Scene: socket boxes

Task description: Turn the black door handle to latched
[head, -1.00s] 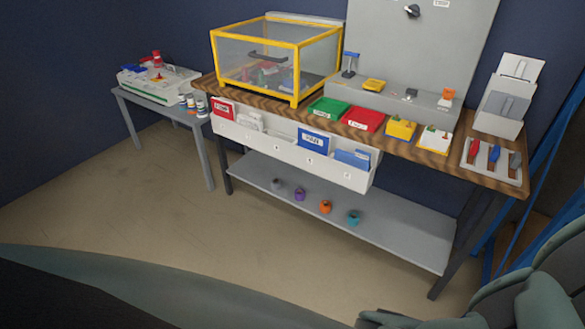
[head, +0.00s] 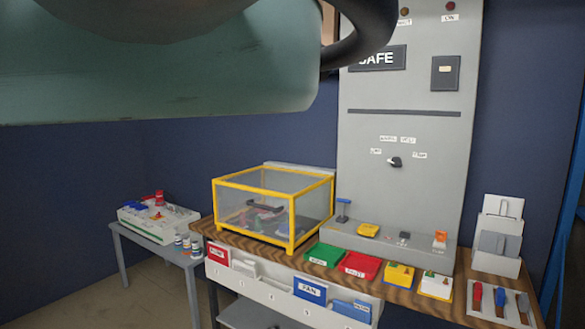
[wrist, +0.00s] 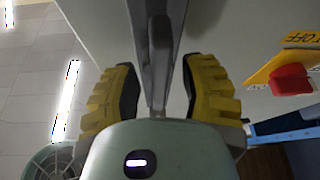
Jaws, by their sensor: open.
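My gripper (wrist: 163,92) shows in the wrist view with its two yellow-and-black pads apart. A long dark grey bar (wrist: 158,42) runs between the pads, with a gap showing on each side. It may be the door handle, but I cannot tell, nor whether it is turned to latched. In the head view the gripper is out of sight, and my arm fills the upper left. A small black knob (head: 395,162) sits on the tall grey panel (head: 440,205) between small labels too small to read.
The wrist view shows a red switch (wrist: 291,80) on a yellow plate marked OFF, close on the right. In the head view, a yellow-framed clear box (head: 265,238) and green and red trays stand on the wooden bench (head: 400,297). A small side table (head: 165,250) stands left.

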